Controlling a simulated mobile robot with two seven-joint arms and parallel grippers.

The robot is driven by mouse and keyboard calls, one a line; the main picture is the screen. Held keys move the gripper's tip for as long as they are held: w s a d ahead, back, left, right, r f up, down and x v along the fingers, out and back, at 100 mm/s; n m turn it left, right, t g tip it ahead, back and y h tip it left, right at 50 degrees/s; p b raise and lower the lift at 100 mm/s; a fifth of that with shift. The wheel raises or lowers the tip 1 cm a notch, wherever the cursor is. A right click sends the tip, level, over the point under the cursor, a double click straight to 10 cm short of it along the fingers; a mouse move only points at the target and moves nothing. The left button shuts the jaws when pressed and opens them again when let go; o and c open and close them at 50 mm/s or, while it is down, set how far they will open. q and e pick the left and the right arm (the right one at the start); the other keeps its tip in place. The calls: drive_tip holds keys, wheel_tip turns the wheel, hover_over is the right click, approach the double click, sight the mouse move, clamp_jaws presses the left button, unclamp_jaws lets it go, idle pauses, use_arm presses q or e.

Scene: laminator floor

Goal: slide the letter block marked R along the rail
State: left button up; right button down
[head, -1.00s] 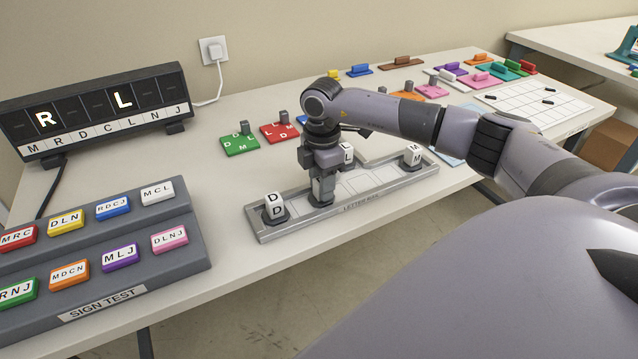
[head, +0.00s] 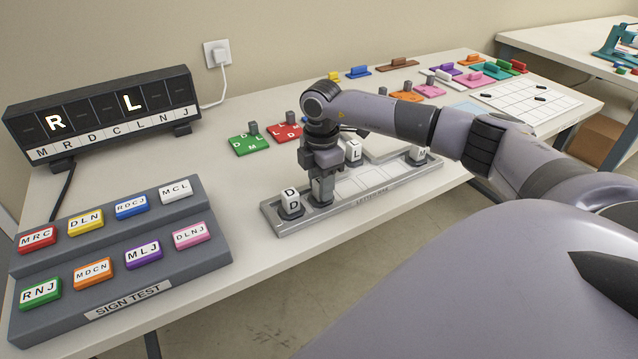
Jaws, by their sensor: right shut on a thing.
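The grey letter rail (head: 385,189) lies along the table's front edge. A white block marked D (head: 291,201) stands at its left end, one marked L (head: 353,151) behind its middle, and one marked M (head: 422,155) at its right end, partly behind my arm. My right gripper (head: 321,190) points down at the rail just right of the D block, shut on a letter block that its fingers hide. No R face shows on any block; whether the gripper touches the D block I cannot tell. My left gripper is out of view.
A black display (head: 105,112) shows R and L lit. A grey sign test stand (head: 130,297) with coloured labelled buttons stands at the left front. Green (head: 251,145) and red (head: 287,132) lettered plates lie behind the rail. A white grid board (head: 530,100) lies at the right.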

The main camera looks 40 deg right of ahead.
idle(0.4)
drive_tip(key=c, duration=0.6)
unclamp_jaws()
drive_tip(key=shift+c, duration=0.2)
drive_tip(key=shift+r, duration=0.1)
wheel_tip(320, 180, up, 7)
drive_tip(key=shift+r, duration=0.1)
drive_tip(key=shift+a, duration=0.1)
